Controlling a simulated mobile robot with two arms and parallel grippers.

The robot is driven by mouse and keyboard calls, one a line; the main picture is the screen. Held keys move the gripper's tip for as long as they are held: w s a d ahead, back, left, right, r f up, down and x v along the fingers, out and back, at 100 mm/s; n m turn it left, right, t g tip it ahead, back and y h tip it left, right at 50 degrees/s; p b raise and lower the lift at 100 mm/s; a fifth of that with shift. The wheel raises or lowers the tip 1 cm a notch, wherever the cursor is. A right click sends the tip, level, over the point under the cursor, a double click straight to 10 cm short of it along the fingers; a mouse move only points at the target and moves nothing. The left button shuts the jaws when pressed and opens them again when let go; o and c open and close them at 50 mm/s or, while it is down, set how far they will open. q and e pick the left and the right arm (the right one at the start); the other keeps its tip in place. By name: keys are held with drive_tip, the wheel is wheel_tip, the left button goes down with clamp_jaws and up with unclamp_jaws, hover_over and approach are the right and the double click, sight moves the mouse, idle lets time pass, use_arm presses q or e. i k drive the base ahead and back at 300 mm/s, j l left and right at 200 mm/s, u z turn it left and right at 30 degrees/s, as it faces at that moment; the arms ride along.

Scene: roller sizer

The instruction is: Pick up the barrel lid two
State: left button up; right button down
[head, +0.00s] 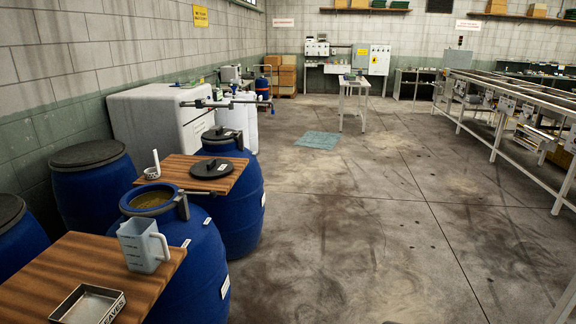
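A round black lid (211,169) with a raised handle and a small white label lies flat on a wooden board. An open blue barrel (196,262) stands in front of it, with brownish contents showing inside its rim. Another blue barrel (249,210) behind the board has a dark top (222,136). Two more blue barrels at the left wear black lids (87,153) (9,210). I cannot read which lid is number two. Neither of my grippers is in view.
A grey measuring jug (140,248) and a labelled metal tray (88,305) sit on the near wooden board (50,270). A small cup with an upright white handle (153,170) stands left of the loose lid. The floor (340,220) to the right is clear.

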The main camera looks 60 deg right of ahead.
sight(214, 167)
drive_tip(key=z, duration=1.35)
drive_tip(key=i+l+z, duration=0.35)
drive_tip(key=i, duration=0.25)
drive_tip(key=i+l+z, duration=0.4)
drive_tip(key=i, duration=0.3)
drive_tip(key=i+z, duration=0.35)
drive_tip(key=i, duration=0.3)
drive_tip(key=i+u, duration=0.2)
drive_tip(key=i, duration=0.25)
drive_tip(key=i+l+u, duration=0.25)
drive_tip(key=i, duration=0.25)
drive_tip(key=i+l+u, duration=0.2)
drive_tip(key=i, duration=0.25)
drive_tip(key=i+l+u, duration=0.25)
drive_tip(key=i, duration=0.2)
